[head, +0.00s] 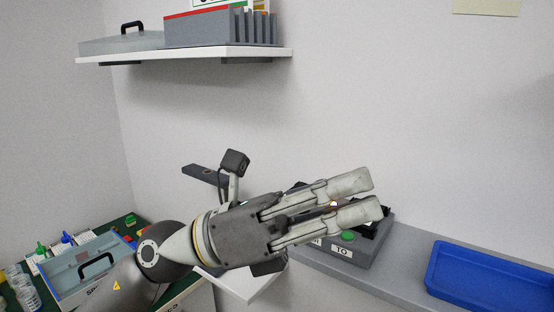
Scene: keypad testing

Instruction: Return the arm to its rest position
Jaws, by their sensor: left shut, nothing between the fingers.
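My left arm comes in from the lower left and reaches to the middle of the head view. Its left gripper (377,194) is shut and empty, with its two grey-white fingers close together and pointing right. The gripper shows in front of a grey keypad box (368,256) on the grey counter and hides much of it. A green button (348,236) and a label reading "TO" show on the box below the fingers. A small lit spot shows between the fingers. I cannot tell whether the fingers touch the box. My right gripper is not in view.
A blue tray (480,283) lies on the grey counter (408,247) at the right. A wall shelf (190,56) holds a grey rack and a clear-lidded case. At lower left, a green bench holds a handled box (85,262) and small bottles. The wall above the gripper is bare.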

